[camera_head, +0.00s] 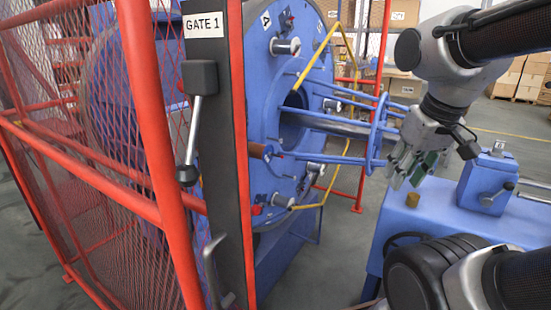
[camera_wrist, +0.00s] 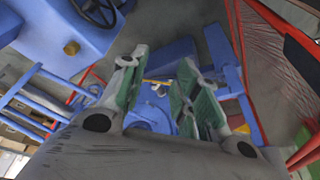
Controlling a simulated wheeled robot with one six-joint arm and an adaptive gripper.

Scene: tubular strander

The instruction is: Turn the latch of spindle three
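The strander's large blue round plate (camera_head: 262,120) stands behind the gate post. I cannot tell which fitting is the latch of spindle three; no such number is readable. My gripper (camera_head: 408,178) hangs to the right of the plate, above the blue table's left end and clear of the plate. In the wrist view its two green-padded fingers (camera_wrist: 160,72) are apart with nothing held. Blue machine parts with small light fittings (camera_wrist: 157,92) show beyond the gap.
A black post marked GATE 1 (camera_head: 215,130) and red mesh fencing (camera_head: 150,110) stand on the left.

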